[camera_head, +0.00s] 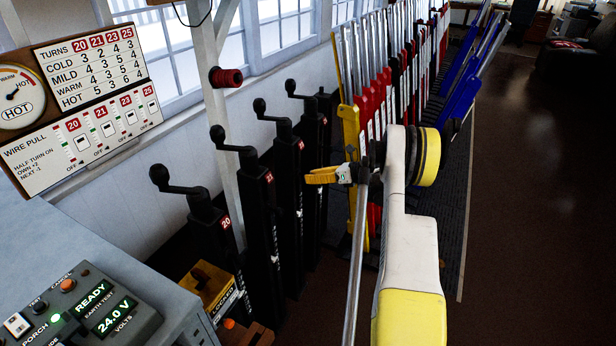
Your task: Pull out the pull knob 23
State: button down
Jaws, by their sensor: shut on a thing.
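Several black posts with crank handles stand in a row beside the window wall, each with a small red number plate. The third post (289,190) from the front has a plate that seems to read 23, and its crank (274,115) points up and left. My gripper (312,177) has yellow fingers and reaches in from the right to this post's right side. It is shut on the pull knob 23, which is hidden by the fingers. How far the knob stands out from the post cannot be seen.
A row of coloured levers (390,75) stands close behind my gripper. Nearer posts 20 (220,245) and 21 (262,215) stand left of it. A grey control box (80,305) is at front left.

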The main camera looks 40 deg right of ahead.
jog(key=shift+s+d, duration=0.2)
jog(key=shift+s, duration=0.25)
jog(key=c, duration=1.2)
grip_release()
jog(key=shift+o, duration=0.2)
jog(key=v, duration=1.2)
